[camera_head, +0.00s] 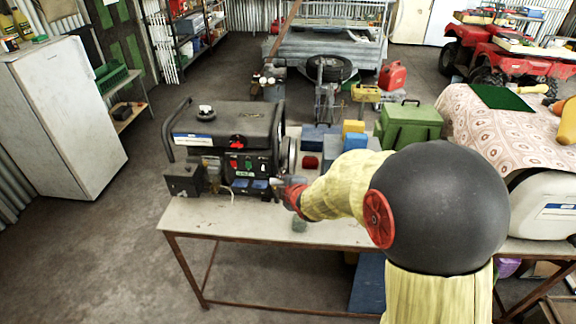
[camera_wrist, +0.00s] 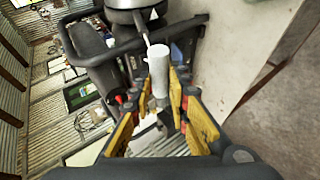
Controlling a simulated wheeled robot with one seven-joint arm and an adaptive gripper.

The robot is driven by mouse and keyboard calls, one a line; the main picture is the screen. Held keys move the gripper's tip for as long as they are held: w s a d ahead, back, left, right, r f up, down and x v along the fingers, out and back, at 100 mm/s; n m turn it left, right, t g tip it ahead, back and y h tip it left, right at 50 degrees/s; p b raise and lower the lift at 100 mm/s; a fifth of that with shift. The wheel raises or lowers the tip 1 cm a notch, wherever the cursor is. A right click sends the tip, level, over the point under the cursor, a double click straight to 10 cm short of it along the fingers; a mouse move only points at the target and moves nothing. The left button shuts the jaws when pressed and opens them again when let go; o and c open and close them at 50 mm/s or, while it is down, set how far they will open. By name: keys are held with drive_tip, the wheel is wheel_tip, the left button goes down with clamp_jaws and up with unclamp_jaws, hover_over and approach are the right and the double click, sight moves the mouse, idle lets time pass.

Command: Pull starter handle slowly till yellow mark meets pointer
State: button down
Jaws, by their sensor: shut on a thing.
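The black generator (camera_head: 222,125) stands on the bench, its front panel facing the camera. In the wrist view, a pale cylindrical starter handle (camera_wrist: 158,70) lies between the yellow fingers of my gripper (camera_wrist: 161,90). My gripper is shut on it. A thin pale cord (camera_wrist: 146,32) runs from the handle's far end towards the round grey part of the generator (camera_wrist: 135,14). In the head view my gripper (camera_head: 284,189) is at the generator's lower right front corner, and my arm hides the handle's surroundings. I cannot make out a yellow mark or a pointer.
Blue, yellow and red blocks (camera_head: 354,129) and a green case (camera_head: 408,124) stand right of the generator. A white fridge (camera_head: 65,110) is at the left, with open floor between it and the bench.

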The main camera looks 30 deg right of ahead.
drive_tip(key=s+a+r+b, duration=0.2)
drive_tip(key=s+a+r, duration=0.1)
drive_tip(key=s+a, duration=0.2)
drive_tip(key=shift+s+r+b, duration=0.2)
drive_tip(key=shift+s+b, duration=0.2)
drive_tip(key=shift+s, duration=0.9)
idle(1.4)
drive_tip(key=shift+a, duration=0.1)
drive_tip(key=w+d+f, duration=0.3)
drive_tip(key=w+d, duration=0.1)
drive_tip(key=w, duration=0.3)
drive_tip(key=w+d+f, duration=0.3)
drive_tip(key=w+d, duration=0.2)
drive_tip(key=w, duration=0.2)
drive_tip(key=shift+d+f+b, duration=0.15)
drive_tip(key=shift+d+b, duration=0.1)
drive_tip(key=shift+b, duration=0.1)
idle(1.2)
drive_tip(key=c, duration=1.7)
unclamp_jaws()
drive_tip(key=shift+c, duration=0.2)
drive_tip(key=shift+o, duration=0.6)
drive_tip(key=shift+s, duration=0.1)
